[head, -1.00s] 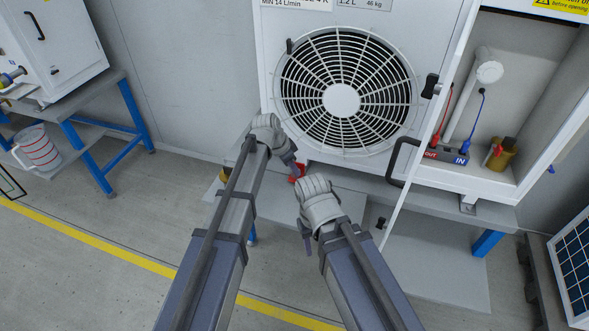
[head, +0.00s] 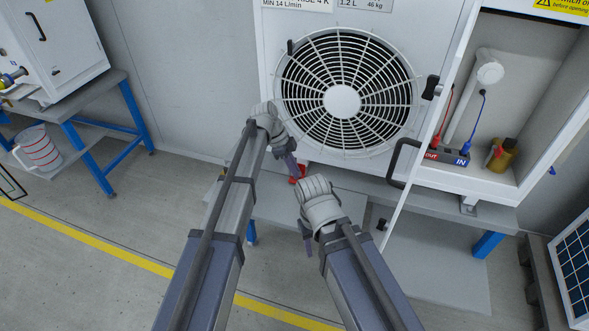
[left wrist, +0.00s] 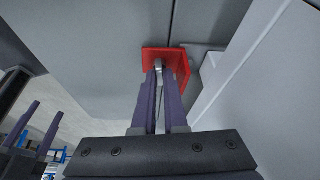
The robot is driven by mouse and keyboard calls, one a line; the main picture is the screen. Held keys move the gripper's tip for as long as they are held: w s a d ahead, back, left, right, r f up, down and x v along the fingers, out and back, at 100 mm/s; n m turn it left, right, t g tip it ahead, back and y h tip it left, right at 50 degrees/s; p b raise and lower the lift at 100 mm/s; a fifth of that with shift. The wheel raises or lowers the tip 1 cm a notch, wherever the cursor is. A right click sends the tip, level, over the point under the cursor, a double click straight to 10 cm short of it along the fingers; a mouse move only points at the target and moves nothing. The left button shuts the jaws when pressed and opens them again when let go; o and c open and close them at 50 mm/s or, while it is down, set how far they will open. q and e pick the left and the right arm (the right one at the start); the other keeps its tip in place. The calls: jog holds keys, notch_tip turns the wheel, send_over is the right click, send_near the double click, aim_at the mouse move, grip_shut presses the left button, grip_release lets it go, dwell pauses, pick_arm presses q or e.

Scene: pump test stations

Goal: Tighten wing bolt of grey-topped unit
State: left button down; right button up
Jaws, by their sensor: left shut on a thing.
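My left gripper (head: 294,174) is under the front of the white unit with the round fan (head: 341,100). In the left wrist view its two fingers (left wrist: 160,76) are shut on a small grey metal piece, the wing bolt (left wrist: 159,64), beside a red plate (left wrist: 154,56). The fingers hide part of the bolt.
An open cabinet door with a black handle (head: 403,163) stands close to the right of my right arm. Inside the cabinet are red and blue leads and a brass-coloured part (head: 502,155). A grey bench (head: 350,183) carries the unit. A jug (head: 38,149) stands far left.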

dwell(0.3)
pick_arm(q)
jog(key=c, duration=1)
grip_release()
jog(key=shift+o, duration=0.2)
jog(key=p+v, duration=0.7)
jog(key=shift+r, duration=0.35)
jog(key=shift+a, duration=0.1)
